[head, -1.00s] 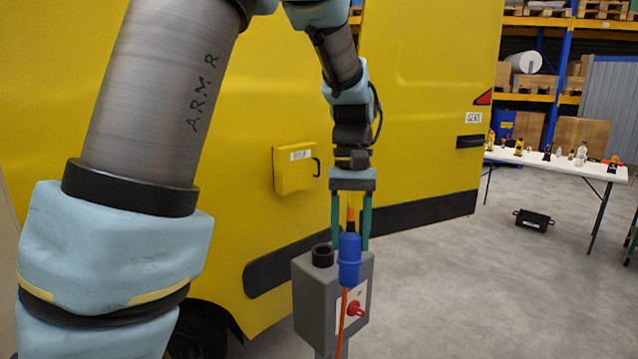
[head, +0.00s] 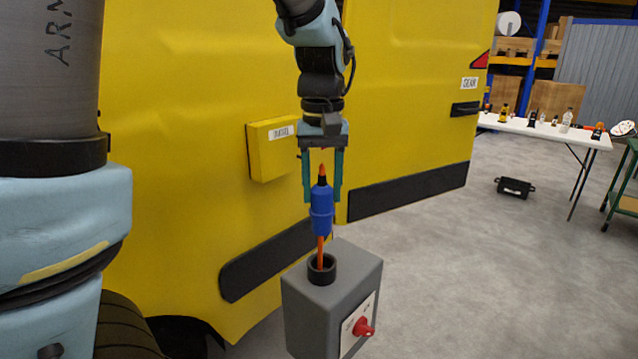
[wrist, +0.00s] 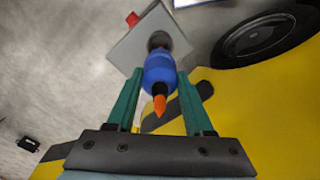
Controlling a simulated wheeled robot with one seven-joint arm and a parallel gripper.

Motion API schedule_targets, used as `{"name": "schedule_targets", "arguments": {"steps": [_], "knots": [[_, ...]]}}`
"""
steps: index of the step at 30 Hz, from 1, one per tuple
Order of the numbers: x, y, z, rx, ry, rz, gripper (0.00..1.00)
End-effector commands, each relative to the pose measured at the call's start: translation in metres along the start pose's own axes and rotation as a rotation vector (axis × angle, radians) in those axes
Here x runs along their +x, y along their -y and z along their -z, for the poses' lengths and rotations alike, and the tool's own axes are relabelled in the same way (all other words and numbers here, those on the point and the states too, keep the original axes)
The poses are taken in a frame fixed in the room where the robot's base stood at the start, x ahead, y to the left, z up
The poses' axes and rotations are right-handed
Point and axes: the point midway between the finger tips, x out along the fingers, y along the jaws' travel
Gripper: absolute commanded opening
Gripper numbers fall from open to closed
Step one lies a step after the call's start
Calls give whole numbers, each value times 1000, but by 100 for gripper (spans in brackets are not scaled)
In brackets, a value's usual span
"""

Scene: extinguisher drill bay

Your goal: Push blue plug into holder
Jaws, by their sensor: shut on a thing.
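The holder (head: 322,270) is a black round socket on top of a grey box (head: 330,305). The plug hangs above the socket, apart from it, nearly in line in the head view. The cable runs down to the socket opening; whether it enters is unclear. In the wrist view, the plug (wrist: 159,74) partly covers the black socket (wrist: 158,40).
A red knob (head: 363,327) sticks out of the box's front. A yellow van (head: 400,110) with a small yellow box (head: 270,150) stands close behind. A white table (head: 550,132) with several small items and a black case (head: 514,187) are at the right.

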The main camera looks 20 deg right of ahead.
Motion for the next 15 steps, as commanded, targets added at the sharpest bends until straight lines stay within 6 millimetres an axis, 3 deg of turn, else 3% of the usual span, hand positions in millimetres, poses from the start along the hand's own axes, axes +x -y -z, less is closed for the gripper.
{"name": "schedule_targets", "arguments": {"steps": [15], "knots": [[46, 0, 0, 0, 1, 0, 0]]}}
